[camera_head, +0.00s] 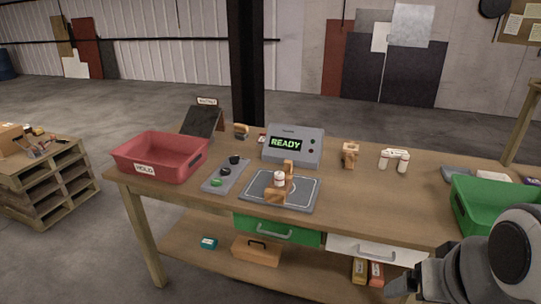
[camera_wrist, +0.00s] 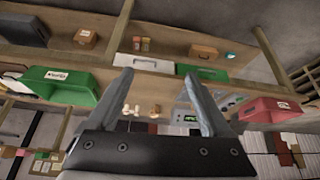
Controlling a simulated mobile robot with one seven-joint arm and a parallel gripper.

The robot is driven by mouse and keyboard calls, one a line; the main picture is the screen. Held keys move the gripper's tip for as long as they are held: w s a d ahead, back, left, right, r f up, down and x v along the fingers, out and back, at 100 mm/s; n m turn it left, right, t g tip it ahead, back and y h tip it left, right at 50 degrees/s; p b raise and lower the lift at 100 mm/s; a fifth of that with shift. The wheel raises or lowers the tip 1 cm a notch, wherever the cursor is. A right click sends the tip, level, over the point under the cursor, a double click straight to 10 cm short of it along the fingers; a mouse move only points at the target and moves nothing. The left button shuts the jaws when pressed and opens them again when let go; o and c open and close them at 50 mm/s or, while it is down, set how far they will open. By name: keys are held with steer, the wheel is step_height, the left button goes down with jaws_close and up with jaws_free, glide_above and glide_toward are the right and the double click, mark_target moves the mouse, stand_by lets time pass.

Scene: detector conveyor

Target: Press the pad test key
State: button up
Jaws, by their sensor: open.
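A grey key strip (camera_head: 229,172) lies on the bench between the red bin and the dark pad. It carries a green key (camera_head: 217,183) at the front and two black keys (camera_head: 225,171) behind it; labels are too small to read. The dark pad (camera_head: 308,187) with white lines bears wooden pieces (camera_head: 274,196) and a small white bottle (camera_head: 279,178). Behind it a grey detector box (camera_head: 310,138) displays READY. My gripper (camera_wrist: 158,80) is open and empty in the wrist view, well away from the keys. In the head view my arm is low at right, in front of the bench.
The red HOLD bin (camera_head: 158,172) is at left and a green bin (camera_head: 478,226) at right on the bench. White bottles (camera_head: 394,160) and a wooden piece (camera_head: 350,155) stand right of the detector. A pallet (camera_head: 42,182) stands at left. Bench front right of the pad is clear.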

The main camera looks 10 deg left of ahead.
jaws_close()
stand_by(1.4)
